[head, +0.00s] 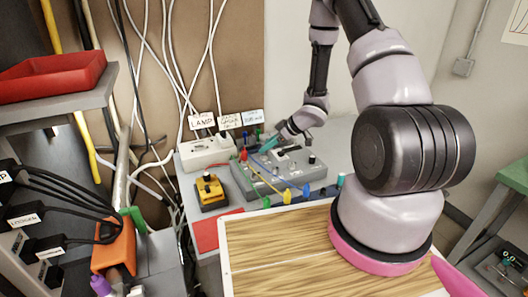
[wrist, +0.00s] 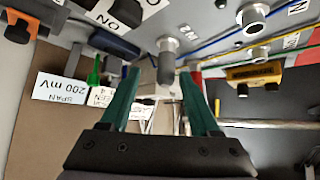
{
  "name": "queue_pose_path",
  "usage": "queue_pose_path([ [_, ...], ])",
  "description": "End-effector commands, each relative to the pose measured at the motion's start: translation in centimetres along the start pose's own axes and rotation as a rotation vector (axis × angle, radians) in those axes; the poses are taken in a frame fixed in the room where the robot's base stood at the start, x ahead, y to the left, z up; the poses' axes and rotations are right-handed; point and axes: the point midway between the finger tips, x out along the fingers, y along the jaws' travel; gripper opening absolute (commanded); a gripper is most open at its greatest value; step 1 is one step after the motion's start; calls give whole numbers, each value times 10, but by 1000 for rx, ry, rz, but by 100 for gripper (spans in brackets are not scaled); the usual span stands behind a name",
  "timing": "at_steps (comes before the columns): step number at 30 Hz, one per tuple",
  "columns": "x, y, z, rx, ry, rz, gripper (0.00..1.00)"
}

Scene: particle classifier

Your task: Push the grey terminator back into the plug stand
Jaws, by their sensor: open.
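My gripper (wrist: 158,73) has two green fingers, apart with a gap between them. In the head view it (head: 268,145) reaches down over the back left of a grey instrument box. In the wrist view a dark grey cylindrical cap, which looks like the grey terminator (wrist: 166,68), sits on a silver connector between the fingertips, with space on either side. I cannot tell it apart in the head view. No part is clearly the plug stand; a yellow block (head: 210,190) stands left of the box and also shows in the wrist view (wrist: 254,74).
The grey box (head: 300,180) carries knobs, coloured leads and plugs. A white socket block (head: 205,150) and label cards stand behind it. A red tray (head: 52,78) is on a shelf at left. An orange holder (head: 116,248) has black cables. A wooden board (head: 285,250) lies in front.

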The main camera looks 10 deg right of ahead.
Motion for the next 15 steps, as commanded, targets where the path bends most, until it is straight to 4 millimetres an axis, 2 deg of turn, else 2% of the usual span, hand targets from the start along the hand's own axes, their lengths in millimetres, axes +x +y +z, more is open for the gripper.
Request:
queue_pose_path([
  [7, 37, -8, -2, -2, -1, -3, 63],
  [11, 46, -7, -2, -2, 0, -2, 63],
  [15, 47, -7, -2, -1, 0, -1, 63],
])
